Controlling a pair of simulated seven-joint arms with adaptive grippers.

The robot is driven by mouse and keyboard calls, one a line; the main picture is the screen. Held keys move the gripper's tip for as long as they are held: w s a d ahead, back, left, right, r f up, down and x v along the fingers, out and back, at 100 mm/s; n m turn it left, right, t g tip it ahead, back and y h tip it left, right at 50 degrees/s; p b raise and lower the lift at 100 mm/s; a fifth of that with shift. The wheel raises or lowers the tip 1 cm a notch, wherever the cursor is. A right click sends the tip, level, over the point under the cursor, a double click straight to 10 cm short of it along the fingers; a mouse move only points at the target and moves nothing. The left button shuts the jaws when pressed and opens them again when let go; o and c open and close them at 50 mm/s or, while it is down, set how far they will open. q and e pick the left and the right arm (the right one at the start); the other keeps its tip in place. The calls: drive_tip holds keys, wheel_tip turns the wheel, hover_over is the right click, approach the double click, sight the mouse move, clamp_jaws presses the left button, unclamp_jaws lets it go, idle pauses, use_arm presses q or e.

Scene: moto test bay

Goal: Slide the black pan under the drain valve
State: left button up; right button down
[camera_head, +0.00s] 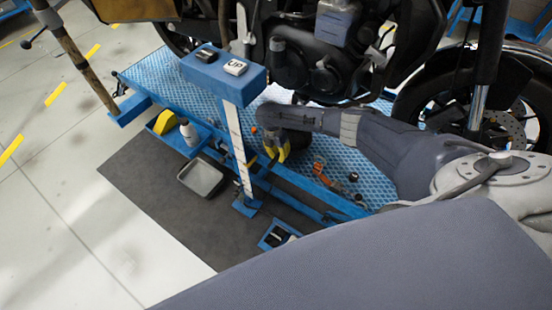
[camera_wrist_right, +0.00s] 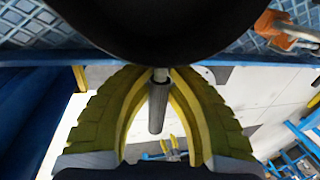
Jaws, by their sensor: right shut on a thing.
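The black pan (camera_head: 300,138) sits on the blue lift platform below the motorcycle engine, partly hidden behind my right gripper. In the right wrist view its dark round side (camera_wrist_right: 160,25) fills the top. My right gripper (camera_head: 278,152) has yellow fingers; in the wrist view (camera_wrist_right: 158,115) they are closed around a short grey handle below the pan. The drain valve cannot be picked out; the engine underside (camera_head: 325,80) is dark and my right arm covers part of the area below it. My left gripper is not in view.
A blue control post (camera_head: 238,140) stands just left of my right gripper. Small orange parts (camera_head: 325,176) lie on the platform to the right. A grey tray (camera_head: 202,178) lies on the dark mat (camera_head: 150,185). A white bottle (camera_head: 189,133) stands at the platform's front edge.

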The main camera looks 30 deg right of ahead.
drive_tip(key=shift+w+d+f, duration=0.25)
drive_tip(key=shift+w+d, duration=0.2)
drive_tip(key=shift+d, duration=0.3)
drive_tip(key=shift+w+d+f, duration=0.2)
drive_tip(key=shift+w+d, duration=0.2)
drive_tip(key=shift+d, duration=0.4)
drive_tip(key=shift+w+d+f, duration=0.25)
drive_tip(key=shift+w+d, duration=0.2)
drive_tip(key=shift+d, duration=0.3)
drive_tip(key=shift+f, duration=0.75)
drive_tip(key=c, duration=1.3)
unclamp_jaws()
